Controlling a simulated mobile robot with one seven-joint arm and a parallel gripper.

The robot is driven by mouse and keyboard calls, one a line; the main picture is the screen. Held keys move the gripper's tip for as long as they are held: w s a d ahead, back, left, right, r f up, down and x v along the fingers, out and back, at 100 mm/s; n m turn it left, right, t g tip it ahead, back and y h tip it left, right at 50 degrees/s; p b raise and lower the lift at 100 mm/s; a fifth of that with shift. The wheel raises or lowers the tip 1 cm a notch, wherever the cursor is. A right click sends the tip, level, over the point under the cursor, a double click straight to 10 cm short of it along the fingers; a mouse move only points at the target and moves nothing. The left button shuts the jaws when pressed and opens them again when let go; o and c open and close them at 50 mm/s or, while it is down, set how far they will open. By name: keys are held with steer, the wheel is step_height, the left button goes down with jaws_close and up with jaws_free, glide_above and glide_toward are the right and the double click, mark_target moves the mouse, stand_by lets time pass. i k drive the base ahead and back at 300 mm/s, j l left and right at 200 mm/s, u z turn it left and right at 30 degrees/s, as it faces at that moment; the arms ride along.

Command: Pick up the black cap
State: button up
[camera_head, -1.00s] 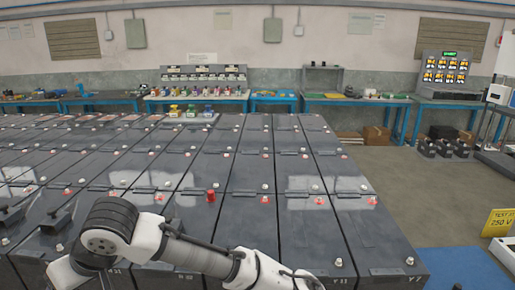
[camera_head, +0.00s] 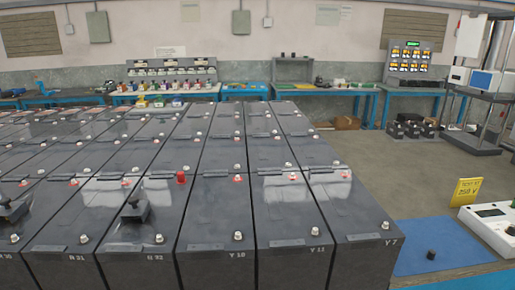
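A small black cap (camera_head: 431,255) sits on the blue mat (camera_head: 440,236) at the lower right. Two larger black knob-like pieces also show: one black piece (camera_head: 135,209) stands on a battery at the front, and another (camera_head: 10,207) is at the left edge. My gripper is not in view.
Rows of dark grey batteries (camera_head: 222,212) fill the left and middle; a red cap (camera_head: 181,177) stands on one terminal. A white meter box (camera_head: 490,222) and a yellow sign (camera_head: 466,192) are beside the mat. Open floor (camera_head: 400,175) lies to the right of the rows.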

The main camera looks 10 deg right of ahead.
mark_target(431, 253)
steer(key=z, duration=1.35)
steer(key=i+l+u, duration=0.1)
steer(key=u, duration=0.35)
steer(key=l+u, duration=0.1)
steer(key=u, duration=0.4)
steer(key=i+l+u, duration=0.15)
steer(key=l+u, duration=0.15)
steer(key=l, duration=0.15)
steer(key=l+u, duration=0.3)
steer(key=l, duration=0.2)
steer(key=i+l+u, duration=0.1)
steer(key=l+u, duration=0.15)
steer(key=l, duration=0.75)
steer(key=l+u, duration=0.1)
steer(key=l, duration=1.9)
steer(key=k, duration=0.05)
